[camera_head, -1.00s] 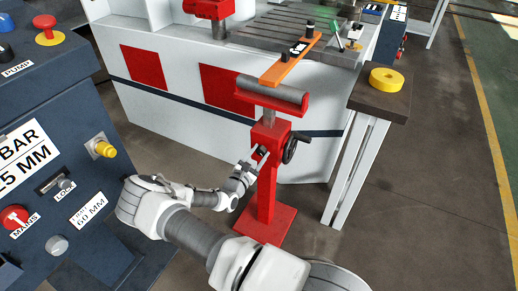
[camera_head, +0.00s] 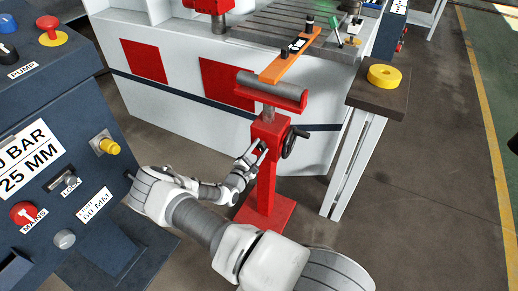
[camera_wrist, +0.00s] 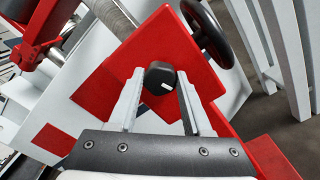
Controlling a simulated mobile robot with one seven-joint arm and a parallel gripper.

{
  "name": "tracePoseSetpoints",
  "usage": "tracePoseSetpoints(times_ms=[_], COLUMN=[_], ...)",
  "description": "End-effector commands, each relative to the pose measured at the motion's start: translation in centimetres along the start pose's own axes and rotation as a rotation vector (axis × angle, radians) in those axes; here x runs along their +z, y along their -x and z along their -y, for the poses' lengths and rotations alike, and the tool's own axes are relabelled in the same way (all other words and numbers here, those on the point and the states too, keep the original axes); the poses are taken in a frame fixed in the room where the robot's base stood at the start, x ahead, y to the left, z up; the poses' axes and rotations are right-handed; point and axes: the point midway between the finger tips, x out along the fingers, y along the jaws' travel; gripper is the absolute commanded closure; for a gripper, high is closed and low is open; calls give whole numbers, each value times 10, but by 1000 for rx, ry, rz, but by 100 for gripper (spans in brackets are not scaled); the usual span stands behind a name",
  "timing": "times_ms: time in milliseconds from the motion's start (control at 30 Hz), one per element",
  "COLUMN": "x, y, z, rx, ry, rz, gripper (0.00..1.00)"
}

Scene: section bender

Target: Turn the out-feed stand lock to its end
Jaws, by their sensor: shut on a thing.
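The out-feed stand (camera_head: 263,190) is a red post on a red foot with a grey roller on top. Its lock is a round black knob (camera_wrist: 159,76) with a short white mark, on the red head of the stand; the mark points to the lower right in the wrist view. My gripper (camera_wrist: 160,84) has one finger on each side of the knob and is shut on it. In the head view my gripper (camera_head: 262,147) reaches the left face of the stand's head and mostly hides the knob.
A black handwheel (camera_head: 293,142) sits on the right of the stand's head. An orange bar (camera_head: 288,58) lies above the roller. A small table with a yellow ring (camera_head: 384,76) stands to the right. The blue control console (camera_head: 60,150) is at left. Floor at right is clear.

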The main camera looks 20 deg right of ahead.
Motion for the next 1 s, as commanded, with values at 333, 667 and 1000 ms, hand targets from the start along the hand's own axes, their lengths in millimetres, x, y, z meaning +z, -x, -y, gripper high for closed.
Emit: tracePoseSetpoints(times_ms=[333,667,1000], x=[0,0,0], y=[0,2,59], z=[0,0,-2], rx=[-1,-1,1], ry=[-1,0,0], rz=[0,0,-4], gripper=[22,21,21])
